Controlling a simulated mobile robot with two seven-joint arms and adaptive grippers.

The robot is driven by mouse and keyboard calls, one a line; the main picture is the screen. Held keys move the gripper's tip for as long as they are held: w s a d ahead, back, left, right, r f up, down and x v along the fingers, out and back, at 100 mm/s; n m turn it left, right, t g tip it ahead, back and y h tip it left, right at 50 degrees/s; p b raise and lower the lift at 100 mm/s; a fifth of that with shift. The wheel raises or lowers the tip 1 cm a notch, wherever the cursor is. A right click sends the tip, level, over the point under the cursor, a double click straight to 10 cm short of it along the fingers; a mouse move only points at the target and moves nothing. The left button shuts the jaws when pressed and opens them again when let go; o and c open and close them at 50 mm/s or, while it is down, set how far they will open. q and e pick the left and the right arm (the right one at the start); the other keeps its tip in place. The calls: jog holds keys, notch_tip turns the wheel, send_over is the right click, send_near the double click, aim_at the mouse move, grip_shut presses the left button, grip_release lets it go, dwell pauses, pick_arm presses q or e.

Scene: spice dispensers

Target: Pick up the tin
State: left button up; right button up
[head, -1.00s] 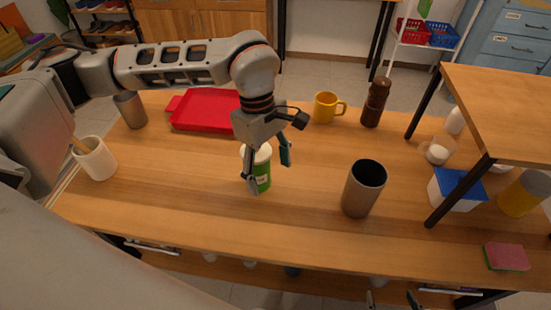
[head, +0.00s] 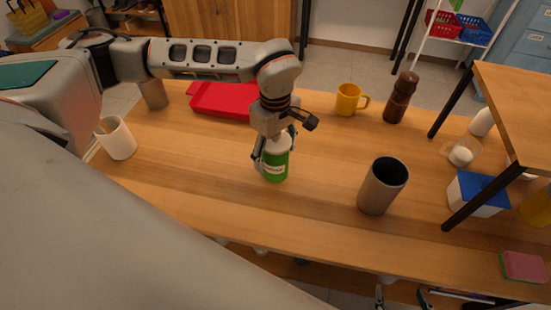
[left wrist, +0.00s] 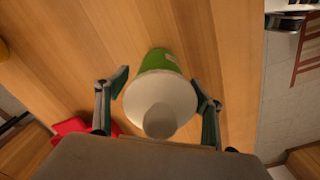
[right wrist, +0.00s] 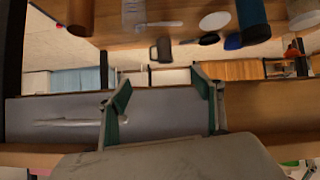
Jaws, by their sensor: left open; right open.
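A green container with a white label and a white top (head: 275,165) stands upright on the wooden table; it looks like the tin. My left gripper (head: 275,158) is over it from above, with one finger on each side. In the left wrist view, the white top (left wrist: 160,105) and green body (left wrist: 160,62) are between the open fingers (left wrist: 160,84). A narrow gap shows on the left; contact on the right is unclear. My right gripper (right wrist: 161,88) is open and empty; in the head view its fingertips show low, beyond the table's front edge.
A grey metal cup (head: 382,187) stands to the right. Behind are a red tray (head: 222,101), yellow mug (head: 349,100) and brown grinder (head: 400,97). A white cup (head: 118,140) is at left. A raised wooden shelf (head: 520,100) stands at right.

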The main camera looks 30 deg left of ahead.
pick_arm(q)
jog(key=shift+f, duration=0.35)
jog(key=c, duration=1.4)
jog(key=shift+r, duration=0.1)
